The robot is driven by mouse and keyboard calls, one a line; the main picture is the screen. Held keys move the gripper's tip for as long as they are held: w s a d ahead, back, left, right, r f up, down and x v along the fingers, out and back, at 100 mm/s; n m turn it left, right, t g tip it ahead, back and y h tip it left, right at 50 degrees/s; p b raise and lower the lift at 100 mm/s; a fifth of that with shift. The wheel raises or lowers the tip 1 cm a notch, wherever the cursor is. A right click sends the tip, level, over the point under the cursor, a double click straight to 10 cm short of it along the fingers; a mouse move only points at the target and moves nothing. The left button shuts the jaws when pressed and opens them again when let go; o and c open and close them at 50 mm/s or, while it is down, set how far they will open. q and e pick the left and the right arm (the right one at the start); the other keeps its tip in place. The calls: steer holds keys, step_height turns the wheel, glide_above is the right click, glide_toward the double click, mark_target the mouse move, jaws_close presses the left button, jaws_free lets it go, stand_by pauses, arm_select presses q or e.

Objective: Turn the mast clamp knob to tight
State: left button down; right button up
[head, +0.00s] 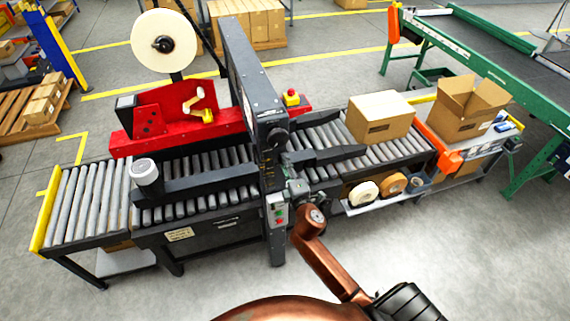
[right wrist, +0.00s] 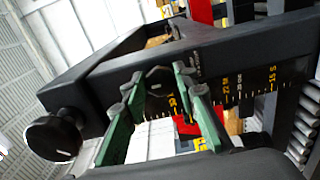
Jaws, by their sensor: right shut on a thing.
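My right gripper (head: 297,188) reaches up to the front of the dark mast (head: 250,85) of the machine. In the right wrist view, the green-padded fingers of my right gripper (right wrist: 158,82) are closed around a dark knob (right wrist: 157,79) with a small pale mark, which appears to be the mast clamp knob. It sits beside the mast's yellow number scale (right wrist: 225,98). In the head view my gripper and wrist hide this knob. My left gripper is in neither view.
A larger round black knob (right wrist: 53,136) stands out left of the fingers in the wrist view. A button box (head: 277,212) is just below-left of my right gripper. Roller conveyors (head: 92,200) flank the mast. A closed carton (head: 379,117) sits to the right. The front floor is clear.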

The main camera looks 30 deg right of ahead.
steer(key=o, duration=1.1)
steer(key=shift+s, duration=0.1)
steer(key=v, duration=1.1)
steer(key=shift+s, duration=0.4)
steer(key=shift+f, duration=0.1)
